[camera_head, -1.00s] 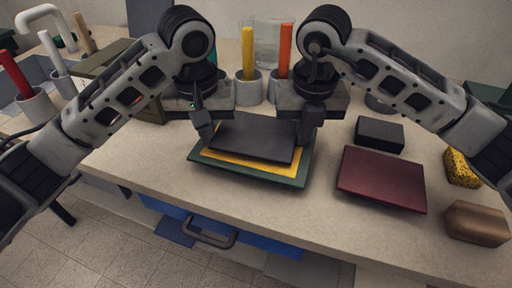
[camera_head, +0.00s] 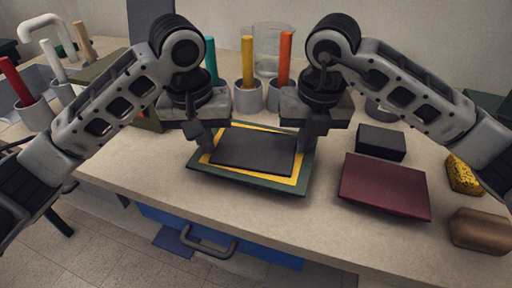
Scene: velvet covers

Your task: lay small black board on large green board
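The small black board (camera_head: 254,152) lies flat over the yellow board (camera_head: 284,181), with a yellow border showing around it. The yellow board lies on the large green board (camera_head: 237,184), whose rim shows on the sides and front. My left gripper (camera_head: 207,140) points down by the black board's left edge. My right gripper (camera_head: 306,142) points down by its right edge. Both look just clear of the black board, though contact is hard to judge. The finger gaps do not show clearly.
To the right lie a dark red board (camera_head: 384,185), a black block (camera_head: 381,142), a yellow speckled block (camera_head: 462,174) and a brown block (camera_head: 480,230). Behind stand cups with a yellow rod (camera_head: 248,62) and an orange rod (camera_head: 285,58). The counter's front left is clear.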

